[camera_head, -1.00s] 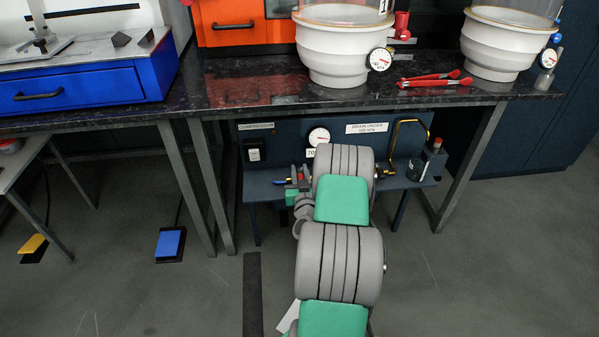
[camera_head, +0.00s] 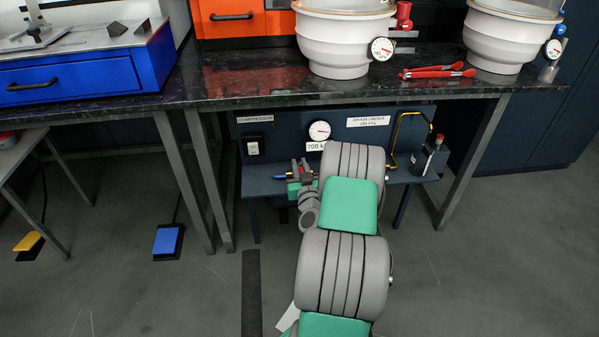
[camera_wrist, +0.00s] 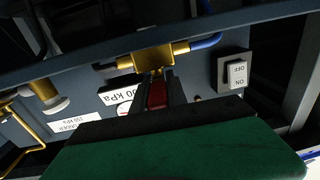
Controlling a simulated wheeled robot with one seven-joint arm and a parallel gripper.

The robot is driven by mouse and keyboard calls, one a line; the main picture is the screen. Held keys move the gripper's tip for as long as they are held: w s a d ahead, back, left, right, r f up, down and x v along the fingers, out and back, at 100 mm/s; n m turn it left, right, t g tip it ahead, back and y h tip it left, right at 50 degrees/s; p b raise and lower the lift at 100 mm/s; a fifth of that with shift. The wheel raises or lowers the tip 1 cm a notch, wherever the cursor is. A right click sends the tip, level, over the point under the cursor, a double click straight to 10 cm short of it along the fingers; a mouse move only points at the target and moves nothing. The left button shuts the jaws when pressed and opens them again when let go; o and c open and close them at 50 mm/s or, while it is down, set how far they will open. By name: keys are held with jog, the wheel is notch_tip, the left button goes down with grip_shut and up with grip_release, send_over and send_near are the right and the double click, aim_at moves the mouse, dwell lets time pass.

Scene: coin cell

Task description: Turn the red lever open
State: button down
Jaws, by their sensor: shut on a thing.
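The red lever (camera_wrist: 157,95) shows in the wrist view between the two dark fingers of my gripper (camera_wrist: 159,92). My gripper is shut on it. The lever extends from a brass valve body (camera_wrist: 150,56), which has a blue hose (camera_wrist: 208,42) on one side. The fingers hide the lever's sides. In the head view, my gripper (camera_head: 303,174) is low in front of the panel under the bench, beside the blue hose (camera_head: 280,177). The lever is too small and covered there to tell its angle.
A shelf (camera_head: 262,186) runs below, with a dark container (camera_head: 423,163) at right. The bench top (camera_head: 250,92) overhangs the arm.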

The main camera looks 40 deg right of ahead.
jog(key=f+n+y+b, duration=0.1)
jog(key=b, duration=0.2)
jog(key=shift+s+d+t+b, duration=0.1)
jog(key=shift+d+t+b, duration=0.05)
jog(key=shift+t+b, duration=0.25)
jog(key=shift+r+n+t+y+b, duration=0.15)
jog(key=shift+n+t+y+b, duration=0.4)
jog(key=shift+y+b, duration=0.7)
jog(key=shift+d+r+n+y, duration=0.15)
jog(key=shift+r+n+y, duration=0.1)
jog(key=shift+n+y, duration=0.8)
jog(key=shift+r+n+t+y, duration=0.15)
jog(key=shift+n+y, duration=0.85)
jog(key=shift+y, duration=0.7)
jog(key=shift+f+n+t+y, duration=0.1)
jog(key=shift+n+y, duration=0.9)
jog(key=shift+y, duration=0.7)
jog(key=shift+r, duration=0.1)
jog(key=c, duration=1.3)
grip_release()
